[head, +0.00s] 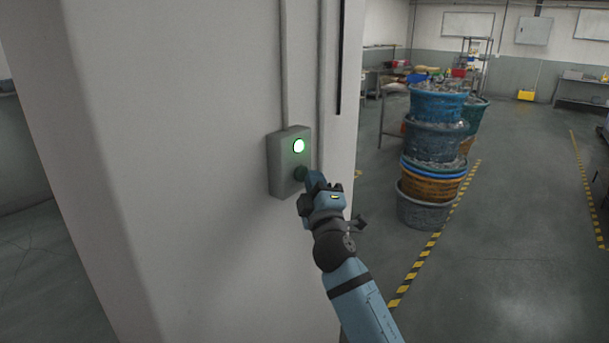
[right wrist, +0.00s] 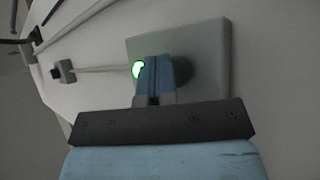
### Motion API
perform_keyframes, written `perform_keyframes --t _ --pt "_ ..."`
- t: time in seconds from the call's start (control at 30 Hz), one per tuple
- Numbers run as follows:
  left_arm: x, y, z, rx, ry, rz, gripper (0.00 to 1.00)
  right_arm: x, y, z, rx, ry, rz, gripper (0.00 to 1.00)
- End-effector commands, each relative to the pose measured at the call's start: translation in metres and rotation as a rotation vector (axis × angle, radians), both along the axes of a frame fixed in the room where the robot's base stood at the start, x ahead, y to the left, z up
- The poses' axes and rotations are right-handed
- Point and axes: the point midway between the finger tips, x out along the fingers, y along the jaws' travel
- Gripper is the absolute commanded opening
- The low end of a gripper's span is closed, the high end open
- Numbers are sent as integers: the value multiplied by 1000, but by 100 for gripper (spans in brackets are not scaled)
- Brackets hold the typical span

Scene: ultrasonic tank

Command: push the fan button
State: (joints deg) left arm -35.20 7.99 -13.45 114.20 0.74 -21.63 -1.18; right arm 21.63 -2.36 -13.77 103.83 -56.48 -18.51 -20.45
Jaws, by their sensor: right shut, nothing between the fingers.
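A grey-green button box (head: 280,165) is mounted on the side of a white pillar in the head view. My left gripper is out of view.
The white pillar (head: 180,150) fills the left of the head view, with conduits running up from the box. Stacked tubs (head: 435,140) stand to the right behind my right arm. The floor (head: 500,260) at the right is clear, with yellow-black striped lines.

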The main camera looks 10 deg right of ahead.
Motion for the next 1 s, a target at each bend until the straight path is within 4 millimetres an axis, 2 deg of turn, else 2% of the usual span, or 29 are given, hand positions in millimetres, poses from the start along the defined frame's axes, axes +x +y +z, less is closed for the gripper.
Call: perform_keyframes --t 0.5,0.9,0.97,1.0 --pt "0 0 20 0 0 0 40 -40 -31 0 -1 2 -1 0" --pt "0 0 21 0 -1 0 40 -44 -35 -1 1 2 0 0" --pt "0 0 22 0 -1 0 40 -46 -35 -7 10 15 6 0" --pt "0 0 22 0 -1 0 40 -48 -35 -16 24 33 15 0"
